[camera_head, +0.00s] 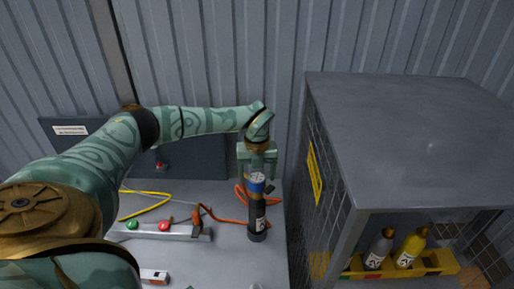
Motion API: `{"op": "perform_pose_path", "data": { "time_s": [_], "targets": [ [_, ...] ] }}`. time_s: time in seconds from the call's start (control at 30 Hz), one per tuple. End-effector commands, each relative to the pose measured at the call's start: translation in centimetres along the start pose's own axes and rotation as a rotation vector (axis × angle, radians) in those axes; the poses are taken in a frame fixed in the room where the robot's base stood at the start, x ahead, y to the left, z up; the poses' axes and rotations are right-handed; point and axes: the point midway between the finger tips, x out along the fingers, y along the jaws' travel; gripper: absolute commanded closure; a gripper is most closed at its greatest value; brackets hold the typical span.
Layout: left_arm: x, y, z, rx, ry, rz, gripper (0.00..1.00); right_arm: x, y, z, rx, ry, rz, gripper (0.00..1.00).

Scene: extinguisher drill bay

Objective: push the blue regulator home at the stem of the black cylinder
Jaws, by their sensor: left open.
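The blue regulator (257,183) shows at the cylinder's top, directly below my left gripper (257,163). My left gripper points down with its fingers apart, one on each side above the blue part. I cannot tell whether the fingers touch the regulator. The stem is hidden, so how far the regulator sits on it cannot be told. My right gripper is out of view.
A grey mesh-sided cage (410,140) stands close on the right, holding a grey bottle (379,249) and a yellow bottle (411,247) in a yellow rack. Orange hose and yellow hose (148,208) lie left. A rail with green and red buttons (160,231) lies nearer.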

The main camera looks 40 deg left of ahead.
Motion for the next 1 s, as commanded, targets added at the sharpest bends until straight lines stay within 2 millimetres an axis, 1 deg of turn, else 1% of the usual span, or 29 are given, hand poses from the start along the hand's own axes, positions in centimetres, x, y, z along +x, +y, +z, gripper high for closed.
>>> {"op": "perform_pose_path", "data": {
  "time_s": [0.03,0.2,0.3,0.43,0.5,0.63,0.9,1.0],
  "targets": [
    [-1.6,-0.1,0.1,0.0,-0.004,-0.004,0.27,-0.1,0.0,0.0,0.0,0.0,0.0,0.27],
    [-6.4,-0.1,0.1,0.0,-0.005,-0.004,0.27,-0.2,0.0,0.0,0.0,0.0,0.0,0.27],
    [-8.8,-0.1,0.1,0.001,-0.005,-0.004,0.27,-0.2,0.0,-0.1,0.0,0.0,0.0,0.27],
    [-11.2,0.0,0.1,0.0,-0.003,-0.003,0.27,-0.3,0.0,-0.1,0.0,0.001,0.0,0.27],
    [-12.0,0.0,0.1,-0.001,-0.002,-0.002,0.27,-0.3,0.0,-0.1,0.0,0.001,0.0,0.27],
    [-12.8,0.0,0.0,-0.001,-0.001,-0.001,0.27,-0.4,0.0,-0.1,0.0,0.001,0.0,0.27],
    [-12.9,0.0,0.0,0.0,-0.001,-0.001,0.27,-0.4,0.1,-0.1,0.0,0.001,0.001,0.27],
    [-12.8,0.0,0.0,0.0,-0.001,0.0,0.27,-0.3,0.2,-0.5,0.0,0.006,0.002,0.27]
  ]
}}
